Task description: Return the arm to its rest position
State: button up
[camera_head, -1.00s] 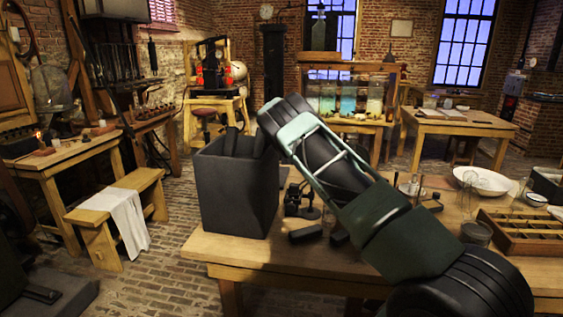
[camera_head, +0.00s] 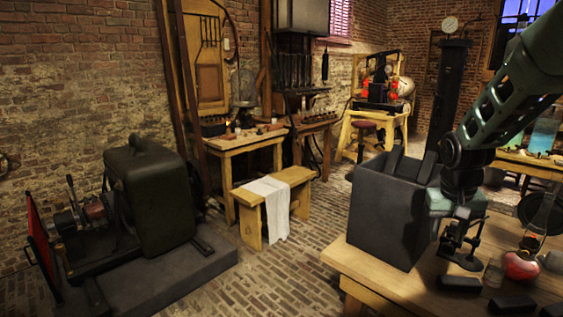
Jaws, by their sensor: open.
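My arm enters the head view from the upper right and bends down at a dark joint. My gripper (camera_head: 456,224) hangs at its end, pointing down over the table, close to the right side of the dark grey bin. It looks open, with nothing seen held in it. Its fingertips are dark and hard to tell from the small black stand behind or below them.
The tall grey bin (camera_head: 384,222) stands on the wooden table (camera_head: 372,277) with dark slabs sticking out. A black stand (camera_head: 461,259), a red flask (camera_head: 521,266) and dark blocks (camera_head: 458,284) lie close by. A bench (camera_head: 250,217) and machine (camera_head: 150,190) stand left; brick floor between is open.

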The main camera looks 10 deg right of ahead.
jog(key=s+a+r+n+g+y, duration=0.1)
jog(key=s+a+n, duration=1.1)
jog(key=s+a, duration=1.4)
jog(key=a+r+y, duration=0.1)
jog(key=a, duration=0.2)
jog(key=shift+s+a+r, duration=0.15)
jog(key=shift+s+a, duration=0.15)
jog(key=shift+c, duration=0.5)
